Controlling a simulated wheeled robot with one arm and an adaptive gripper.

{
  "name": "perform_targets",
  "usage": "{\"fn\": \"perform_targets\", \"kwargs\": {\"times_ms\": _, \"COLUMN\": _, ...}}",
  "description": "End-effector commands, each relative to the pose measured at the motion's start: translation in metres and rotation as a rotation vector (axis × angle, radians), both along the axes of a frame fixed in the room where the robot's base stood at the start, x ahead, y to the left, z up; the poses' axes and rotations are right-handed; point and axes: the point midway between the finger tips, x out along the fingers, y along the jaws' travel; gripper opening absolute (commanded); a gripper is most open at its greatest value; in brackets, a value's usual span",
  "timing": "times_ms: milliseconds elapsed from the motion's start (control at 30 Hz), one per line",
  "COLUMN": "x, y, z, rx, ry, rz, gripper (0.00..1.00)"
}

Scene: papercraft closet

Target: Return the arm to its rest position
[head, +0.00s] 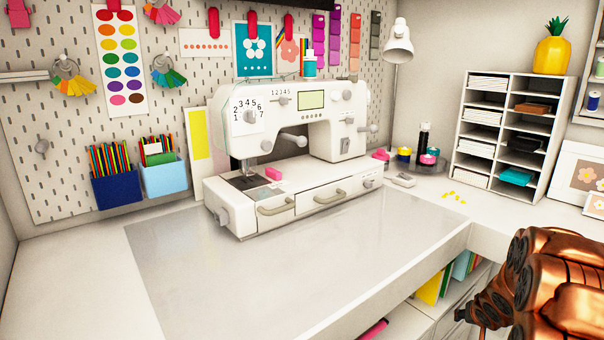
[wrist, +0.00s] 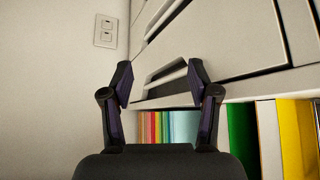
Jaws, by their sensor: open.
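My copper-coloured arm (head: 548,285) shows at the lower right of the head view, beside the desk's front edge. My gripper (wrist: 160,85) shows in the wrist view with its two dark fingers spread apart. Nothing is between the fingers. Beyond them are a white wall and pale drawer fronts with a recessed handle (wrist: 166,84). I cannot clearly make out the fingers in the head view.
A white sewing machine (head: 290,130) stands on the desk, with a clear grey mat (head: 250,270) in front. Open shelves with coloured folders (head: 432,288) lie below the desk edge near my arm. A white shelf unit (head: 508,130) stands at the back right. Books (wrist: 292,140) show at the lower right of the wrist view.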

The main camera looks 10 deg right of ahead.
Motion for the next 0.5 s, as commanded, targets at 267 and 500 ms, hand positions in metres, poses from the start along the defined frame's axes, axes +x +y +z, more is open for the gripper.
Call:
{"fn": "perform_targets", "kwargs": {"times_ms": 267, "x": -0.024, "y": 0.041, "z": 0.088, "rx": -0.074, "ry": 0.112, "rz": -0.006, "gripper": 0.60}}
{"fn": "perform_targets", "kwargs": {"times_ms": 500, "x": -0.066, "y": 0.091, "z": 0.157, "rx": -0.099, "ry": 0.237, "rz": 0.000, "gripper": 0.60}}
